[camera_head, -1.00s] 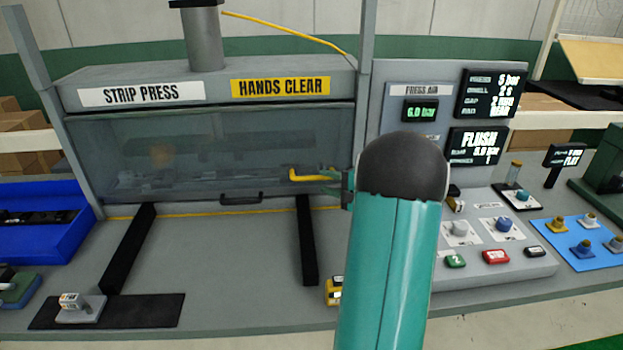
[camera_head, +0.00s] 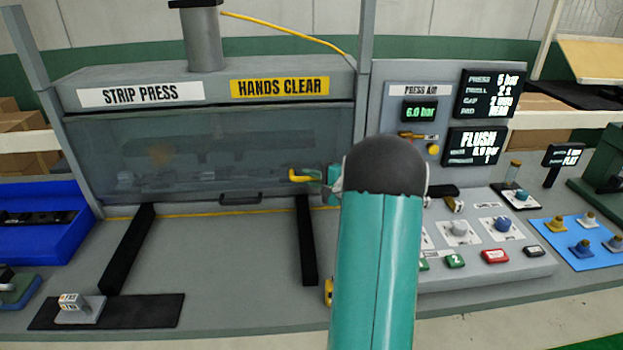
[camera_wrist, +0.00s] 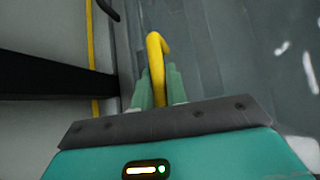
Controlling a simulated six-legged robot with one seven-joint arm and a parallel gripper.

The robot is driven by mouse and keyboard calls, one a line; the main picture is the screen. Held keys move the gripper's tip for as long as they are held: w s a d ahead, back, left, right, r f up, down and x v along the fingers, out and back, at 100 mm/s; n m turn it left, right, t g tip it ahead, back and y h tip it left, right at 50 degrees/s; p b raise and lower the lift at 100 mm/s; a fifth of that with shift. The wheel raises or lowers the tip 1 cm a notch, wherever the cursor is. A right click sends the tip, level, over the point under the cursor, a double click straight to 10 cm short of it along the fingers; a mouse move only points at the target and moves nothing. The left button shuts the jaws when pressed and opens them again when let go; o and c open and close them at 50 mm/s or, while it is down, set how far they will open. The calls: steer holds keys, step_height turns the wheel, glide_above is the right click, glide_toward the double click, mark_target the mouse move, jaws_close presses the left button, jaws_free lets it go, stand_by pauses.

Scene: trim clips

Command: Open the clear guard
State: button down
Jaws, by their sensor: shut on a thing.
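The clear guard (camera_head: 190,150) is a see-through panel across the front of the strip press, hanging down with its lower edge near the yellow line. A dark handle (camera_head: 240,198) sits at its lower edge. My gripper (camera_head: 318,175) is at the guard's right side, partly hidden behind my arm. It is shut on a yellow bent bar (camera_head: 300,176). In the wrist view the yellow bar (camera_wrist: 155,50) rises from between the green fingertips (camera_wrist: 157,90) and bends at its far end. I cannot tell how the bar is fixed.
Two black rails (camera_head: 128,250) (camera_head: 307,240) run forward from the press. A control panel with buttons (camera_head: 495,256) and screens (camera_head: 475,146) stands at right. A blue bin (camera_head: 40,225) is at left. The bench between the rails is clear.

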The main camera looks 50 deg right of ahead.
steer(key=shift+r, duration=0.1)
step_height(320, 180, up, 19)
steer(key=shift+f, duration=0.1)
stand_by(0.3)
steer(key=c, duration=1.4)
jaws_free()
steer(key=shift+s, duration=0.1)
steer(key=s+d+r, duration=0.1)
steer(key=s+r, duration=0.1)
steer(key=s, duration=1.1)
steer(key=shift+s+d, duration=0.15)
steer(key=shift+s, duration=0.05)
